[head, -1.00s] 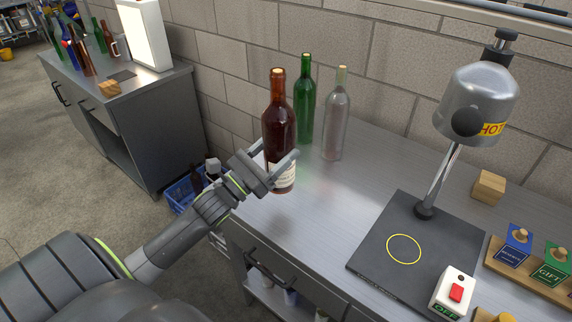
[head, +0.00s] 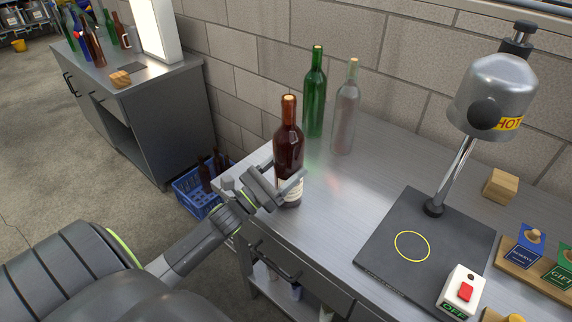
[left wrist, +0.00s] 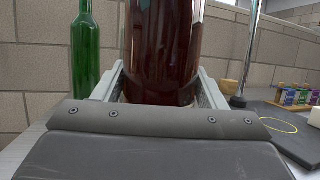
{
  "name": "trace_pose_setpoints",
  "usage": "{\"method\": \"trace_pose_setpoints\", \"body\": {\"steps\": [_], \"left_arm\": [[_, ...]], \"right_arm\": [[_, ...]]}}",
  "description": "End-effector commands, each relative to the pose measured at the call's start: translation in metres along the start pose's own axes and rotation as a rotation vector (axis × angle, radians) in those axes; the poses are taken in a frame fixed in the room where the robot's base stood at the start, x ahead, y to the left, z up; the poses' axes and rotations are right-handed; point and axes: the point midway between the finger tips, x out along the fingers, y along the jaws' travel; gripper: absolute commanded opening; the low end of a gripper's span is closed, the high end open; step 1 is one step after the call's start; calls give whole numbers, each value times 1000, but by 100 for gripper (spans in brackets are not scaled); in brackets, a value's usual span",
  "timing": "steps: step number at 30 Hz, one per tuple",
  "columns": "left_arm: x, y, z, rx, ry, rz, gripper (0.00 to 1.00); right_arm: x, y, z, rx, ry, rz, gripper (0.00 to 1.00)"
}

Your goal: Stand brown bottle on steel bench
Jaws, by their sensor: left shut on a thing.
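The brown bottle (head: 289,148) is upright, with a pale label low on its side and a tan top. My left gripper (head: 287,172) is shut around its lower body, coming from the front left. The bottle shows over the left end of the steel bench (head: 340,205); I cannot tell whether its base touches the top. In the left wrist view the brown bottle (left wrist: 162,45) stands between the two fingers (left wrist: 160,90), its upper part cut off. My right gripper is not in view.
A green bottle (head: 315,95) and a clear bottle (head: 346,110) stand behind it by the wall. A dark plate (head: 405,285) with a yellow ring and a metal lamp (head: 490,95) are to the right. A blue crate (head: 197,193) is on the floor left of the bench.

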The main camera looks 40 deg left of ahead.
Motion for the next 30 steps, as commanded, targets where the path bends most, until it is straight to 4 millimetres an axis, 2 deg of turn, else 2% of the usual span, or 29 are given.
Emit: {"method": "trace_pose_setpoints", "body": {"steps": [4, 5, 9, 20, 23, 30], "left_arm": [[0, -1, -1, 0, -9, -5, 0], [-1, 0, -3, 0, 0, 0, 69], [-1, 0, -3, 0, 0, 0, 87], [1, 0, 2, 1, 0, 0, 87], [-12, 0, -2, 1, 3, 0, 87], [-62, 0, -2, 1, 6, 0, 87]], "right_arm": [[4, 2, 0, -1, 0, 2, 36], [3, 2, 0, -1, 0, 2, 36], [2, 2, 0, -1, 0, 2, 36], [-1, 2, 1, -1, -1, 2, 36], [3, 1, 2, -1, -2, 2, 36], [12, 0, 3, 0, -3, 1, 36]]}}
